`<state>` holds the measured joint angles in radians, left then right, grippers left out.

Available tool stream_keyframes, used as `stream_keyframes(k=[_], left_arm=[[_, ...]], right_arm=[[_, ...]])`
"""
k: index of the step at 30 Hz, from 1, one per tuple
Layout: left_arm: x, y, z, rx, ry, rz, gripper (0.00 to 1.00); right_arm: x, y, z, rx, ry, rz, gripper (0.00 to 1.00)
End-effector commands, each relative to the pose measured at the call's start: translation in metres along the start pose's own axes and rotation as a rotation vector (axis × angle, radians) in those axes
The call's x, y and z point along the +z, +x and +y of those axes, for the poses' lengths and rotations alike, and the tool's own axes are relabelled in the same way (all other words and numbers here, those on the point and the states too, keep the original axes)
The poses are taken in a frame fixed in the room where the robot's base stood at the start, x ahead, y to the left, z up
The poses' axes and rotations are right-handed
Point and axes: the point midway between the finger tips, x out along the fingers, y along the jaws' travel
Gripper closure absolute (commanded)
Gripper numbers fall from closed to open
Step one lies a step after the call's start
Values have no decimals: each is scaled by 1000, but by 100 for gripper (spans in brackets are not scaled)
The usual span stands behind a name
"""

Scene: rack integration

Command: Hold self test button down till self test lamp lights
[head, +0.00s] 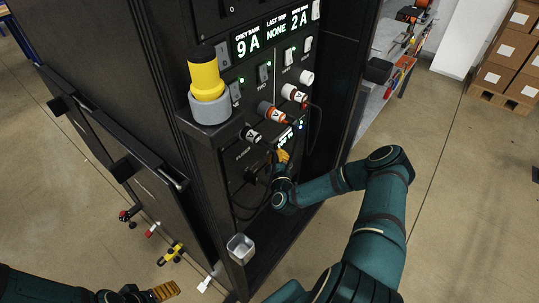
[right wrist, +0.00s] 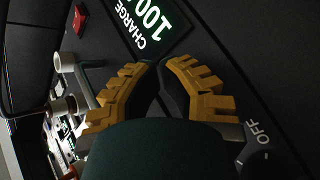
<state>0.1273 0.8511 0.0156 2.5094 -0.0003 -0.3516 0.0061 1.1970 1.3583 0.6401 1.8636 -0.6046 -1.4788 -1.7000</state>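My right gripper (head: 283,156) is at the lower part of the black rack's front panel (head: 240,166), just below a small green-lit display (head: 292,132). In the right wrist view its yellow fingers (right wrist: 160,66) come together at the tips, with nothing visible between them, close to the panel below a screen reading CHARGE 100 (right wrist: 148,22). I cannot tell whether the tips touch the panel. No self test button or lamp can be made out; the fingers hide part of the panel. My left gripper (head: 163,291) is low at the left, away from the panel, its opening unclear.
Plugs (head: 271,112), cables and switches (head: 264,72) crowd the panel above my right gripper. A small metal cup (head: 240,247) is at the rack's bottom edge.

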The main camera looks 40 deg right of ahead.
Motion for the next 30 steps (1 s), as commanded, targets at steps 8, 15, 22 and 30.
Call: stream_keyframes(k=[8, 15, 22, 30], left_arm=[[0, -5, 2, 0, 0, 0, 20], [-1, -6, 2, 0, 0, 0, 20], [-1, -7, 3, 0, 0, 0, 20], [-1, -15, 6, 0, 0, 0, 20]], right_arm=[[5, -8, 6, -2, -1, 0, 100], [8, -11, 8, 0, 0, 0, 100], [9, -13, 10, 0, -1, 0, 100], [21, -30, 23, -1, -2, 0, 100]])
